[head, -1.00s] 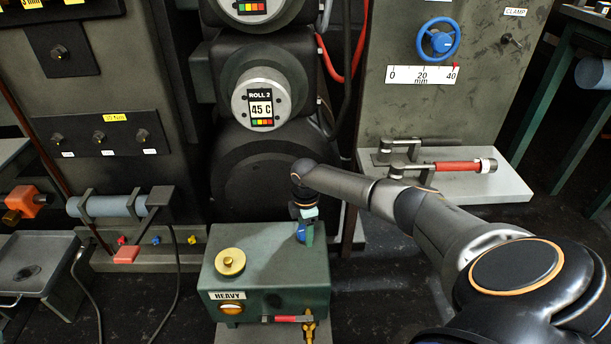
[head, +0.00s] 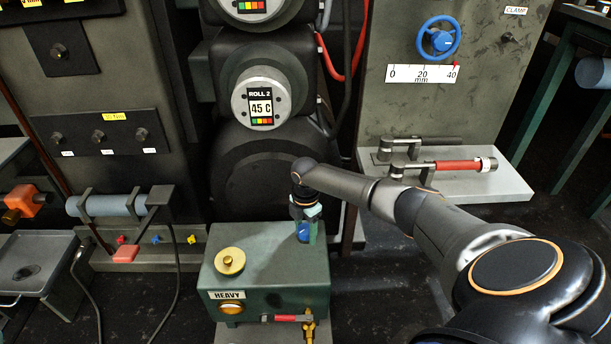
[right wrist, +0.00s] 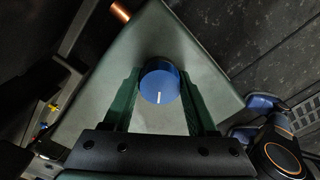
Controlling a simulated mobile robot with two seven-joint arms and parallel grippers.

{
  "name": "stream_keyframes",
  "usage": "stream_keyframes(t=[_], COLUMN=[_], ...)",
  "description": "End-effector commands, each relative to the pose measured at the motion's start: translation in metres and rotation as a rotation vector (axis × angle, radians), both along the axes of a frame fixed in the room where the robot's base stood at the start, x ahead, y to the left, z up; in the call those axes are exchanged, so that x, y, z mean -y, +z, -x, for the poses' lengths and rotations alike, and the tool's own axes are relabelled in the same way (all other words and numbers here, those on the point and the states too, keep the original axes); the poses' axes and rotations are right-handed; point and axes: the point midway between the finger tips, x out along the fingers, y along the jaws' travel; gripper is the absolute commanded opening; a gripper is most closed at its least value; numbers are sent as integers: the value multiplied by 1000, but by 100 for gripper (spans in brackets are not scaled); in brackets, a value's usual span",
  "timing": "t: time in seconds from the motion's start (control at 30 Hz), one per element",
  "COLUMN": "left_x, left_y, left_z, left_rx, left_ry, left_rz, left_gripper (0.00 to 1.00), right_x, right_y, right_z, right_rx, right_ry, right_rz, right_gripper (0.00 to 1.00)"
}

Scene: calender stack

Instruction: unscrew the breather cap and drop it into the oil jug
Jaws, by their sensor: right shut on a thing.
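The breather cap appears to be the round blue cap (head: 304,231) at the back right of the green tank's top (head: 270,247). In the right wrist view the blue cap (right wrist: 160,85) shows a white line and lies between my two green fingers. My right gripper (head: 306,221) points down at the tank and is shut on the blue cap. Whether the cap still touches the tank I cannot tell. I cannot make out an oil jug in either view. My left gripper is not in view.
A brass cap (head: 229,262) sits on the tank's left side. A red-handled brass valve (head: 307,322) is at its front. Black rolls (head: 262,100) stand close behind. A grey ledge with a red-handled clamp (head: 460,166) is to the right. Dark floor lies right of the tank.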

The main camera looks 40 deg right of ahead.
Motion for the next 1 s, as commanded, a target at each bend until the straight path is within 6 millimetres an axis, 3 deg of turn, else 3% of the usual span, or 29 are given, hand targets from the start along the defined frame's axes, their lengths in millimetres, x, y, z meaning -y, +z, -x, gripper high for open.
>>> stream_keyframes(t=[0.13, 0.17, 0.43, 0.77, 1.0], left_x=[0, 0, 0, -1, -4], left_y=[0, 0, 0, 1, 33], left_z=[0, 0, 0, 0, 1], left_rx=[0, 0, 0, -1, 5], left_ry=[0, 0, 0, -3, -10], left_rz=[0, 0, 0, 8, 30], left_gripper=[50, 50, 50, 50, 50], right_x=[0, 0, 0, 0, 0], right_y=[-4, -4, -2, 0, 48], right_z=[4, 4, 2, 1, 0], right_rx=[-11, -11, -6, -2, 0], right_ry=[0, 0, -2, -3, -3], right_rz=[1, 1, 1, 0, 0], right_gripper=[1, 60, 90, 93, 93])
